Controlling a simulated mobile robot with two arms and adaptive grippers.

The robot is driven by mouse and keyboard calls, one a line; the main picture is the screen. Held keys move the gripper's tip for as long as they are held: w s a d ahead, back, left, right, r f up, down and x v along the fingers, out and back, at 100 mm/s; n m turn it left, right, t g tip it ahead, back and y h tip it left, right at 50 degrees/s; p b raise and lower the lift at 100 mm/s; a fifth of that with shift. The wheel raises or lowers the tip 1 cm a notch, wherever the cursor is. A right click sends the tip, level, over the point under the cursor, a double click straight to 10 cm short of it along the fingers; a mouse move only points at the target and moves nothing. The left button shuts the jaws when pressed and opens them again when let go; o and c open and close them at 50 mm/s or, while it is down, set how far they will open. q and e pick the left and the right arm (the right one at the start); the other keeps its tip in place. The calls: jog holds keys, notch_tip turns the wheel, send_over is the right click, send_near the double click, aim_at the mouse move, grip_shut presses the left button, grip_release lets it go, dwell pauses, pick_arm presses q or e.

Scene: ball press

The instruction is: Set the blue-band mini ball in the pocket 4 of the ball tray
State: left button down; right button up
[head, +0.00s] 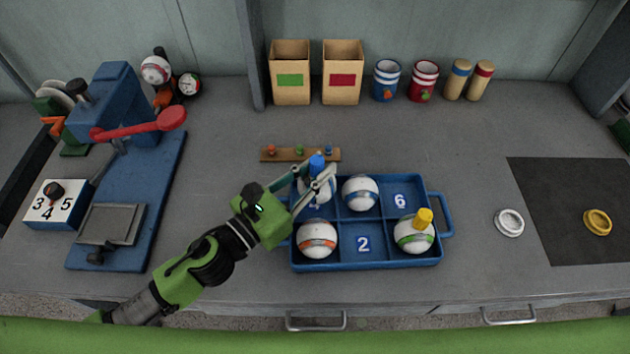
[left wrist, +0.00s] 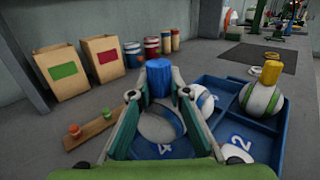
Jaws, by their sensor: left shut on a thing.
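My left gripper (head: 316,177) is shut on a white ball (head: 317,190) topped by a blue cap (head: 317,163), over the back-left pocket of the blue ball tray (head: 440,247). In the left wrist view the fingers flank the blue cap (left wrist: 160,77), with the ball (left wrist: 158,125) below. A white 4 (left wrist: 167,148) shows on the pocket floor beside the ball. Another ball with blue markings (head: 360,192) sits in the back-middle pocket. My right gripper is not in view.
The tray also holds an orange-marked ball (head: 317,239) and a green-marked ball (head: 413,235) with a yellow cap (head: 425,218). Pockets 2 and 6 are empty. A wooden strip with small pegs (head: 269,155) lies behind the tray. A blue press (head: 122,215) stands left.

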pick_arm(q)
jog(key=f, duration=0.3)
jog(key=shift+w+a+f+b, duration=0.1)
jog(key=shift+a+f+b, duration=0.15)
jog(key=shift+b, duration=0.15)
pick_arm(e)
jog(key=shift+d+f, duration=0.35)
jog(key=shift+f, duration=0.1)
pick_arm(q)
jog(key=shift+f, duration=0.1)
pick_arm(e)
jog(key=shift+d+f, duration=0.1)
pick_arm(q)
jog(key=shift+f, duration=0.2)
jog(key=c, duration=1.9)
grip_release()
jog(key=shift+r, duration=0.1)
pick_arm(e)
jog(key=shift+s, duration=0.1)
